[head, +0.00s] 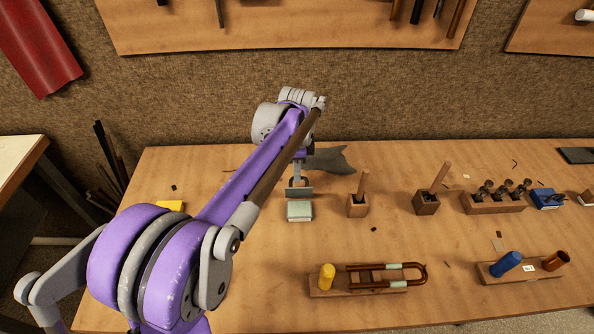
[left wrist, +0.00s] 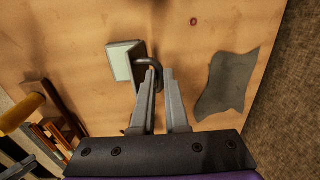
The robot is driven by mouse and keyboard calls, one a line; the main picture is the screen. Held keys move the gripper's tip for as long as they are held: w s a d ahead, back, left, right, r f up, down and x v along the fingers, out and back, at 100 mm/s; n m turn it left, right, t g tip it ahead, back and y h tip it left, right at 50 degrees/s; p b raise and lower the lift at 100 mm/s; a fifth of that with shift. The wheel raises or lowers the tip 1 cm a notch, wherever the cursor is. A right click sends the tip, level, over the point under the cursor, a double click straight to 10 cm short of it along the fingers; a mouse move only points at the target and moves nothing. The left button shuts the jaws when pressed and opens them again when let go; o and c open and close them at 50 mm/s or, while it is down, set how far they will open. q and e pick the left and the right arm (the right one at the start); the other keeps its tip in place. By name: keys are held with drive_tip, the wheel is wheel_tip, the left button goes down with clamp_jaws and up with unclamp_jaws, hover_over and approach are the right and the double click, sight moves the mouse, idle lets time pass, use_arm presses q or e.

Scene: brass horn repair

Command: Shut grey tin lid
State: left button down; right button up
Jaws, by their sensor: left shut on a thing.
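The small grey tin (head: 299,212) sits on the bench, its pale face toward the head camera. A darker grey plate, seemingly its lid (head: 299,192), stands at the tin's far edge; its exact angle is unclear. My left gripper (head: 297,178) is just behind it. My right gripper is not in view.
A grey cloth-like piece (head: 330,160) lies behind the gripper. Wooden blocks with upright handles (head: 357,206) stand right of the tin. A wooden stand with a curved tube (head: 385,285) is in front. Bare bench surrounds the tin.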

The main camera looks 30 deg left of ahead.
sight(298, 189)
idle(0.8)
use_arm(q)
drive_tip(key=shift+s+d+r+t+y, duration=0.1)
drive_tip(key=shift+s+d+t+y, duration=0.4)
drive_tip(key=shift+s+t, duration=0.3)
drive_tip(key=shift+s+d+t+y, duration=0.55)
drive_tip(key=shift+s+t+y, duration=0.25)
drive_tip(key=shift+t, duration=0.3)
drive_tip(key=shift+s+d+f+t+y, duration=0.3)
drive_tip(key=shift+s+d+t+y, duration=0.1)
drive_tip(key=shift+s+t, duration=0.35)
drive_tip(key=shift+s+d+f+t+y+b, duration=0.35)
drive_tip(key=shift+s+t+y, duration=0.1)
drive_tip(key=shift+t, duration=0.4)
drive_tip(key=shift+s+d+f+t+y+b, duration=0.45)
drive_tip(key=shift+s+f+t+y+b, duration=0.25)
drive_tip(key=shift+t+b, duration=0.35)
drive_tip(key=t+b, duration=0.1)
drive_tip(key=s+f+t+y+b, duration=0.1)
drive_tip(key=b, duration=0.1)
drive_tip(key=shift+s+d+f+t+y, duration=0.2)
drive_tip(key=shift+d+f+t+y, duration=0.1)
drive_tip(key=shift+d+t, duration=0.1)
drive_tip(key=shift+s+d+f+t+y+b, duration=0.1)
drive_tip(key=shift+s+f+t+y+b, duration=0.3)
drive_tip(key=shift+t+b, duration=0.4)
drive_tip(key=shift+w, duration=0.1)
